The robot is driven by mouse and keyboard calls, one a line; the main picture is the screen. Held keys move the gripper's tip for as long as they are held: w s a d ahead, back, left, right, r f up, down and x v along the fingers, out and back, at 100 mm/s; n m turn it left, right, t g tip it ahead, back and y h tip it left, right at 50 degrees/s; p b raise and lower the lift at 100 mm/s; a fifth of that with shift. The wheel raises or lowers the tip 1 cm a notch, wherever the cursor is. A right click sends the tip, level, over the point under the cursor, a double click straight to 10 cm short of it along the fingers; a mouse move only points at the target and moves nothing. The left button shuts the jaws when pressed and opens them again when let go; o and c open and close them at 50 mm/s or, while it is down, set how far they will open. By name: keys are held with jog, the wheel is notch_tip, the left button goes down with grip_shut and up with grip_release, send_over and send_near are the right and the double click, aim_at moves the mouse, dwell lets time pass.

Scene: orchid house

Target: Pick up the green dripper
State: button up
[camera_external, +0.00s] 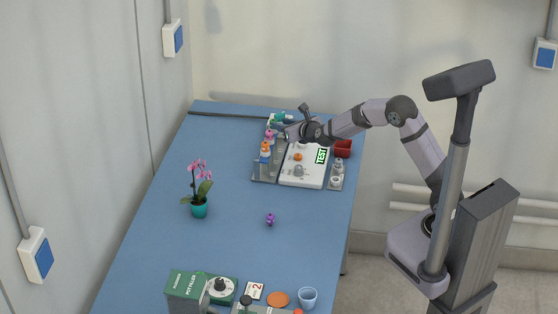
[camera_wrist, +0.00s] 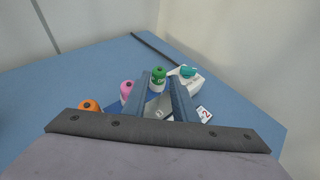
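The green dripper (camera_wrist: 158,78) is a small upright bottle with a dark green top, seen in the wrist view. No contact is visible. In the external view my gripper (camera_external: 283,135) is low at the far end of the blue table, and the green dripper is hard to make out there. A pink dripper (camera_wrist: 127,90) and an orange dripper (camera_wrist: 90,105) stand to the left in the wrist view.
A white box with a teal item (camera_wrist: 188,72) stands just right of the green dripper. A white tray (camera_external: 290,179), a red pot (camera_external: 343,148) and a potted orchid (camera_external: 199,208) are on the table (camera_external: 230,255). The table's middle is mostly clear.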

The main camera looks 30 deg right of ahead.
jog(key=shift+w+f, duration=0.15)
jog(key=shift+w, duration=0.25)
jog(key=shift+p+x, duration=1.3)
jog(key=shift+x, duration=0.6)
jog(key=shift+w+f, duration=0.25)
jog(key=shift+w, duration=0.45)
grip_shut()
